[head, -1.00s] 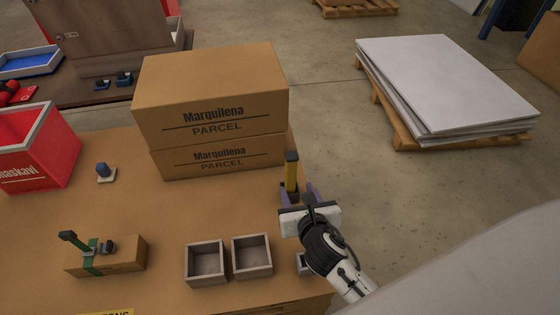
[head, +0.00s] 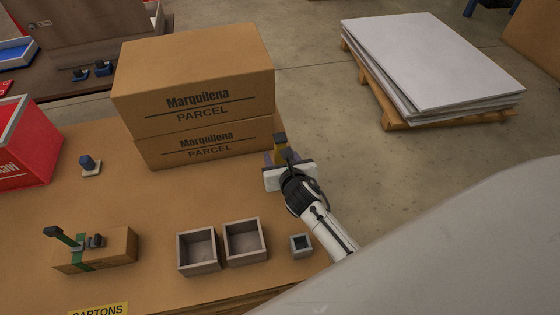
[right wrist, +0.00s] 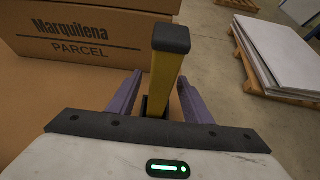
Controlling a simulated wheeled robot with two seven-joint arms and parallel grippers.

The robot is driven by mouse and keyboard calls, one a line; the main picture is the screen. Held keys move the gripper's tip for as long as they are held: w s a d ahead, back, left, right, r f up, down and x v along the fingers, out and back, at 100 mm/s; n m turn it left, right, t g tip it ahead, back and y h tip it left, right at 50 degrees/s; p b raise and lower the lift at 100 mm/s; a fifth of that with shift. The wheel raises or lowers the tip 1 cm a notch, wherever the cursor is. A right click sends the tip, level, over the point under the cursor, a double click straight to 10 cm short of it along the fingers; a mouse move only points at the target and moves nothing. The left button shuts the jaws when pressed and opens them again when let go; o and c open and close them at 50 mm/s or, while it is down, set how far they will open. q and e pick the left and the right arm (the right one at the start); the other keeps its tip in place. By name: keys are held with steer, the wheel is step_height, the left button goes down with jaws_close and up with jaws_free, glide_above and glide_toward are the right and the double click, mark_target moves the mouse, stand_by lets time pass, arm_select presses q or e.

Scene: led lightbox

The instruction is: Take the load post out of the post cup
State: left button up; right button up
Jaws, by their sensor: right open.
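The load post (head: 280,146) is a yellow bar with a black cap, standing upright at the right edge of the table beside the parcels. It also shows large in the right wrist view (right wrist: 164,82). A dark piece (right wrist: 144,106) at its foot looks like the post cup, mostly hidden behind my gripper. My right gripper (head: 280,158) is open, with its purple fingers on either side of the post in the right wrist view (right wrist: 160,98) and visible gaps between. My left gripper is not in view.
Two stacked Marquilena parcels (head: 195,85) stand close left of the post. Two open grey boxes (head: 198,250) and a small grey square cup (head: 301,246) sit nearer the front. A strapped carton (head: 105,250) lies left.

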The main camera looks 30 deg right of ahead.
jaws_close()
steer(key=shift+r, duration=0.1)
